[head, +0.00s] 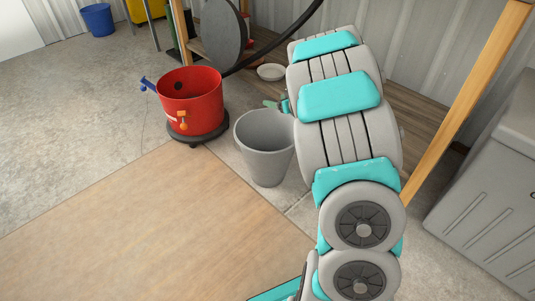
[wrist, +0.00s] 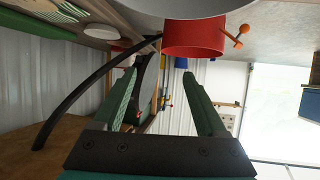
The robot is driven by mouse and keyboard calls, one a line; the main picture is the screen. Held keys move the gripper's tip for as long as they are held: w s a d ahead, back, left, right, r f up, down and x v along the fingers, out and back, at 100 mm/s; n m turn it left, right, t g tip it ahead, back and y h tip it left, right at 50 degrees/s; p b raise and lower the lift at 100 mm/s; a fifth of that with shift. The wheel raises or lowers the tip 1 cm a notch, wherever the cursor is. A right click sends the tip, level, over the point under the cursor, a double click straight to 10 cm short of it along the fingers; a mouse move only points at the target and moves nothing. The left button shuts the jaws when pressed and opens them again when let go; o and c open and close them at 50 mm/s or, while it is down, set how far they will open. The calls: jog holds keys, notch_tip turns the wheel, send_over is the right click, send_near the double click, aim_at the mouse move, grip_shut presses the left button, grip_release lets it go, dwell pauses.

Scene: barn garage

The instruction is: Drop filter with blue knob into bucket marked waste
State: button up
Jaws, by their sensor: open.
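A grey bucket (head: 265,160) stands on the floor left of my arm. I cannot read any waste mark on it. Its pale side also fills the top of the wrist view (wrist: 165,9). My gripper (wrist: 160,75) is open, with nothing seen between its two green fingers. In the head view its green tips (head: 272,103) show just behind the grey bucket's rim, partly hidden by my arm. I cannot make out a filter with a blue knob. A blue part (head: 147,83) shows at the left of the red tub (head: 192,112).
The red tub, with an orange latch (head: 183,121), stands on a dark wheeled base left of the grey bucket. A black hose (head: 285,38) curves behind. A white dish (head: 271,72) lies at the back. A wooden post (head: 465,85) and grey cabinet (head: 490,190) stand right.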

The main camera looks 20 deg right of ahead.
jog(key=v, duration=0.4)
jog(key=shift+s+d+r+p, duration=0.1)
jog(key=shift+s+r+p, duration=0.1)
jog(key=shift+s+p, duration=0.15)
